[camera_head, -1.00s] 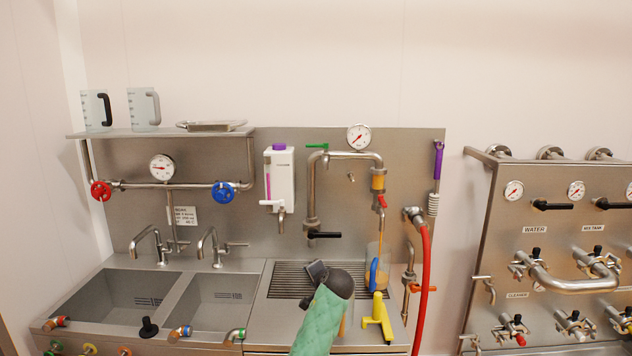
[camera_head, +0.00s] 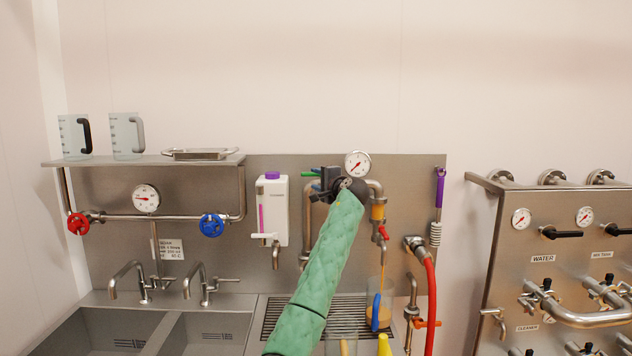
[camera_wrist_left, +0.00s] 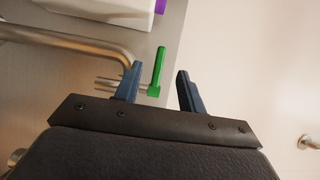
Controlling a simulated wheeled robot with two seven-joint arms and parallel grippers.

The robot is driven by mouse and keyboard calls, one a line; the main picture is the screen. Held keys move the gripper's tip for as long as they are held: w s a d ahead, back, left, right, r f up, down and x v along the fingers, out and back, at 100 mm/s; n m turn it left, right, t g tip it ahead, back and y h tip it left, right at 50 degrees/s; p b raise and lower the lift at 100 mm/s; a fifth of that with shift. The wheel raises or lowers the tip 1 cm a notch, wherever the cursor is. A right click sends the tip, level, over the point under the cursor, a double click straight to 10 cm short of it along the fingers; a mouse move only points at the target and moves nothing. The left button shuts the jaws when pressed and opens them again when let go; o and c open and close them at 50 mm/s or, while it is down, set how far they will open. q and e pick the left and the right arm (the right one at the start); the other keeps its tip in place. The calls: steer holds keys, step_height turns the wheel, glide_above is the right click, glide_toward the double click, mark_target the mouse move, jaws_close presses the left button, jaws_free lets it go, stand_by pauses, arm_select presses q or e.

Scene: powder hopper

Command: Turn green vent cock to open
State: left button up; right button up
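The green vent cock (camera_wrist_left: 157,74) shows in the left wrist view as a bright green lever on a thin metal stem beside a bent steel pipe. My left gripper (camera_wrist_left: 160,70) is open, with one dark blue finger on each side of the lever. A gap shows between the lever and the right finger; the left finger is closer to the lever, and I cannot tell if it touches. In the head view my left gripper (camera_head: 314,178) is at the top of the pipe loop, and it mostly hides the cock. My right gripper is in neither view.
A pressure gauge (camera_head: 357,164) sits just right of my gripper. A white dispenser (camera_head: 272,212) with a purple cap hangs to the left. A jug (camera_head: 380,308) with a blue handle stands below the pipe outlet. A red hose (camera_head: 430,300) hangs to the right.

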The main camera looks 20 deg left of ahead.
mark_target(306, 175)
arm_select(q)
steer(key=shift+x, duration=4.4)
steer(key=shift+c, duration=0.4)
steer(key=shift+f, duration=0.1)
steer(key=c, duration=0.8)
